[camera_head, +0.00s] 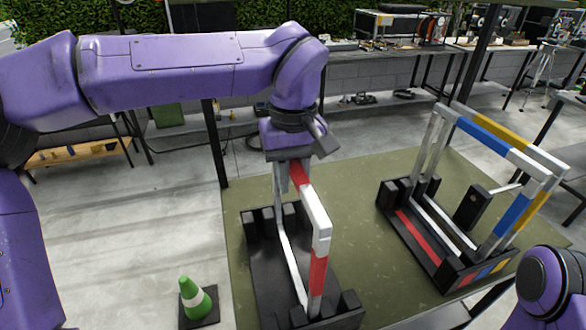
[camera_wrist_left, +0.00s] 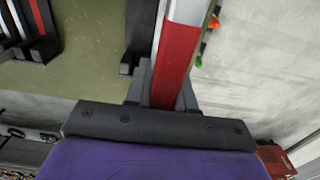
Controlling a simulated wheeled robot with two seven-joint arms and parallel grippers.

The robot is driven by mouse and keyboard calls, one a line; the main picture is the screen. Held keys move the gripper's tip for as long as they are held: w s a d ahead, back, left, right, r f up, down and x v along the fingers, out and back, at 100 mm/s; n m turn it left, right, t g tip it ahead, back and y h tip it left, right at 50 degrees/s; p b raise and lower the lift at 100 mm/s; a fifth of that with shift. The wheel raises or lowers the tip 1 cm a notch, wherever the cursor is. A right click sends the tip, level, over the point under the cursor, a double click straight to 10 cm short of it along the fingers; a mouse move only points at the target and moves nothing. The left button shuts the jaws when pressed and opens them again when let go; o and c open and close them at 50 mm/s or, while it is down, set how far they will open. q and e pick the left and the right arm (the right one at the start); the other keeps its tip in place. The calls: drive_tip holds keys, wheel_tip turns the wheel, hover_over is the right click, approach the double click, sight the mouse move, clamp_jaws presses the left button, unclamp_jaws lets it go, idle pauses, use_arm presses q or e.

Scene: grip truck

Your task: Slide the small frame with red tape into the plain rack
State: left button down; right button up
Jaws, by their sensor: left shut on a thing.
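The small frame (camera_head: 317,208) is white with red tape on its top bar and front upright. My left gripper (camera_head: 298,163) is shut on the red-taped top bar, which also shows between the fingers in the left wrist view (camera_wrist_left: 179,60). The frame stands upright over the plain black rack (camera_head: 262,270), its lower bar running down between the rack's posts. I cannot tell whether it rests fully on the rack's floor. My right arm shows only in part at the lower right; its gripper is out of view.
A second black rack (camera_head: 440,272) with coloured stripes stands to the right, holding larger white frames with blue tape (camera_head: 487,135) and yellow tape (camera_head: 497,120). A green-and-white cone (camera_head: 195,298) stands left of the plain rack. Green mat is clear between the racks.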

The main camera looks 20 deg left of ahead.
use_arm(q)
drive_tip(key=shift+f, duration=0.75)
drive_tip(key=c, duration=0.9)
unclamp_jaws()
